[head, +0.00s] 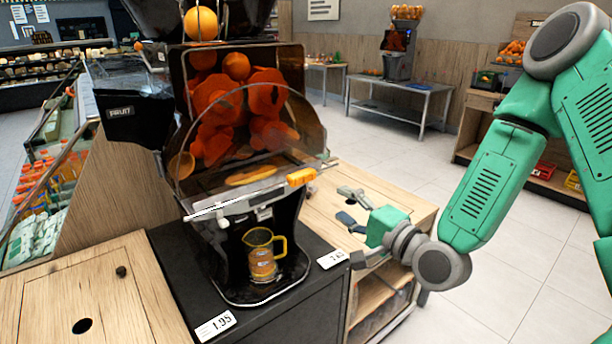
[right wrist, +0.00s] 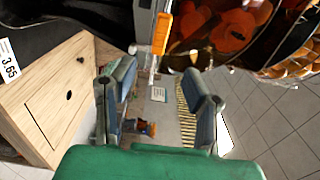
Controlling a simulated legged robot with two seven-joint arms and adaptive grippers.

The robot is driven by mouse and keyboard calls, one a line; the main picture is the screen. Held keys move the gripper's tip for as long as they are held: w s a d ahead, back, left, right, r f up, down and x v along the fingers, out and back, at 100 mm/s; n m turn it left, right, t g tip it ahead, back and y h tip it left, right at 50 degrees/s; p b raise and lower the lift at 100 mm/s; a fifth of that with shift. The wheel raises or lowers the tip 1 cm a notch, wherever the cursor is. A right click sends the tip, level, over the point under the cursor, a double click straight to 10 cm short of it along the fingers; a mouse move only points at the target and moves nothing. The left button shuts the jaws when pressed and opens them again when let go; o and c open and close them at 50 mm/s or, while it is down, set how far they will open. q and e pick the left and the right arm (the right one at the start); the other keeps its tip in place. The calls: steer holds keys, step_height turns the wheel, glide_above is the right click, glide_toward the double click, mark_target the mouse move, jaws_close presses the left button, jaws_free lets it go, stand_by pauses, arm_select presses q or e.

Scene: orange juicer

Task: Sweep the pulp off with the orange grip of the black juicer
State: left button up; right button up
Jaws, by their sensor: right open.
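The black juicer (head: 175,190) stands on a black counter, with orange parts behind its clear curved cover. Its orange grip (head: 301,177) sticks out at the right end of a pale bar across the front; it also shows in the right wrist view (right wrist: 162,33), above the gap between my fingers. My right gripper (head: 350,207) is open and empty, below and to the right of the grip, apart from it. In the right wrist view, my right gripper (right wrist: 160,95) has its two fingers spread. Pulp cannot be clearly made out. My left gripper is not in view.
A glass jug (head: 262,254) with orange juice stands under the juicer's spout. Price tags (head: 215,325) lie along the black counter's edge. A wooden counter (head: 400,205) lies beneath my right gripper. Open tiled floor is at the right.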

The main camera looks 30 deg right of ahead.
mark_target(306, 180)
steer(key=w, duration=0.9)
steer(key=w+a+p, duration=0.1)
steer(key=w, duration=0.3)
steer(key=shift+w, duration=0.3)
jaws_close()
steer(key=shift+d, duration=0.15)
